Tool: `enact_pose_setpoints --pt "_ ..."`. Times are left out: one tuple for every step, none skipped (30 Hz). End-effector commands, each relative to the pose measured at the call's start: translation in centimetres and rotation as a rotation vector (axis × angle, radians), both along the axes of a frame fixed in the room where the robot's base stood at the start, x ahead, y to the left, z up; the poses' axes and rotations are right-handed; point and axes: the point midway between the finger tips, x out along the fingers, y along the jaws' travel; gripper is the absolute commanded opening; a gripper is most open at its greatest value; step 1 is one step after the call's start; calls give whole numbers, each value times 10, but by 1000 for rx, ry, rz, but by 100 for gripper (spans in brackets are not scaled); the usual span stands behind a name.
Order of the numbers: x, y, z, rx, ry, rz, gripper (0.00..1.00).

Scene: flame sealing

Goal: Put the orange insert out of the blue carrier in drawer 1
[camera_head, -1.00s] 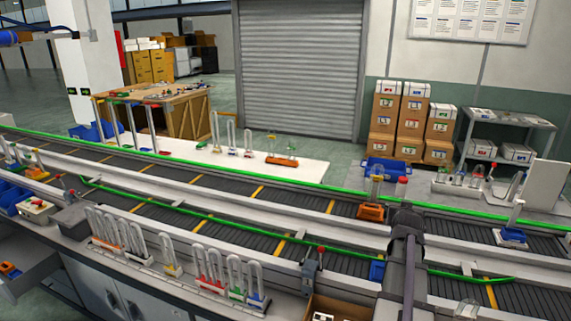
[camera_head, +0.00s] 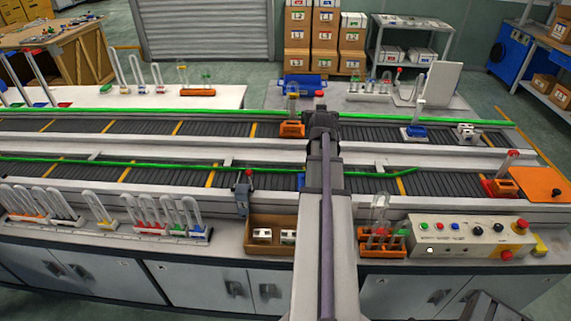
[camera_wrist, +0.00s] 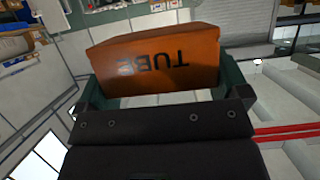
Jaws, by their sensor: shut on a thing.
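In the wrist view, an orange block marked TUBE (camera_wrist: 155,66), the orange insert, sits between the dark green fingers of my gripper (camera_wrist: 160,92), which is shut on it. In the head view, my arm hides the gripper and the insert. A small blue part (camera_head: 301,182) shows beside my arm on the near conveyor, mostly hidden; I cannot tell if it is the blue carrier. Another blue holder (camera_head: 414,133) with a white upright stands on the far conveyor. No open drawer shows in the current frames.
An orange holder (camera_head: 291,129) stands on the far belt close to my arm. Tube racks (camera_head: 150,228), a cardboard box (camera_head: 268,235) and a control box (camera_head: 460,236) line the near bench. Green rails (camera_head: 200,164) run along the conveyors.

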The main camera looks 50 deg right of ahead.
Motion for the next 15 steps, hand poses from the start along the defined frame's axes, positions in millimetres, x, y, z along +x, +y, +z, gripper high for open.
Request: enact_pose_setpoints --pt "0 0 -2 0 0 0 65" --pt "0 0 -2 0 0 0 65" --pt "0 0 -3 0 0 0 65" --pt "0 0 -5 0 0 0 65" --pt "0 0 -9 0 0 0 65" --pt "0 0 -15 0 0 0 65" --pt "0 0 -22 0 0 0 65" --pt "0 0 -30 0 0 0 65" --pt "0 0 -42 0 0 0 65" --pt "0 0 -52 0 0 0 65" --pt "0 0 -63 0 0 0 65" --pt "0 0 -77 0 0 0 65" --pt "0 0 -87 0 0 0 65" --pt "0 0 -97 0 0 0 65" --pt "0 0 -109 0 0 0 65"
